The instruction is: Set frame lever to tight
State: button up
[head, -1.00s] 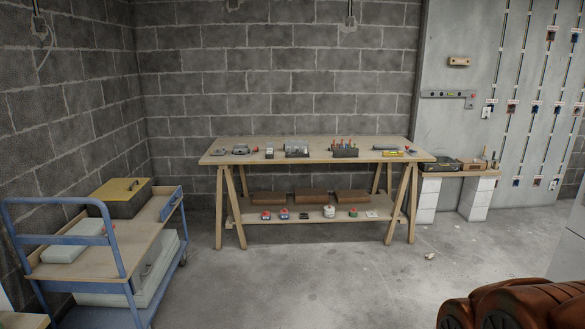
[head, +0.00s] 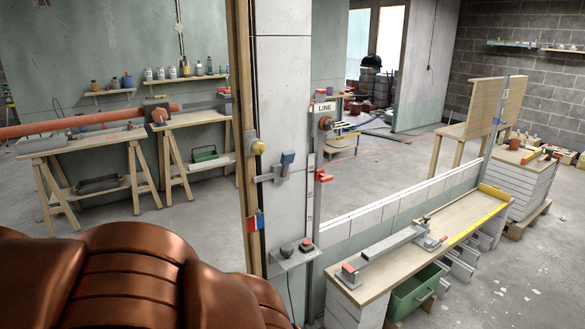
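I cannot tell for sure which part is the frame lever, and no "tight" mark is readable. On the pale column in the middle of the head view is a grey lever-like fitting with a blue block (head: 288,158). A yellow round knob (head: 258,148) sits to its left on the wooden post. My gripper is not in view. A copper-brown, segmented shape, likely part of my arm, fills the bottom left.
A small shelf with two dark buttons (head: 296,248) juts from the column. A low bench (head: 445,222) with a metal bar runs off to the right. Trestle tables (head: 70,146) stand at the left, with an orange pipe above.

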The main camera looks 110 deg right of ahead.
aim_at(288, 157)
jog(key=z, duration=3.25)
jog(key=k, duration=0.6)
jog(key=z, duration=0.4)
jog(key=i, duration=1.5)
jog(key=u, duration=0.7)
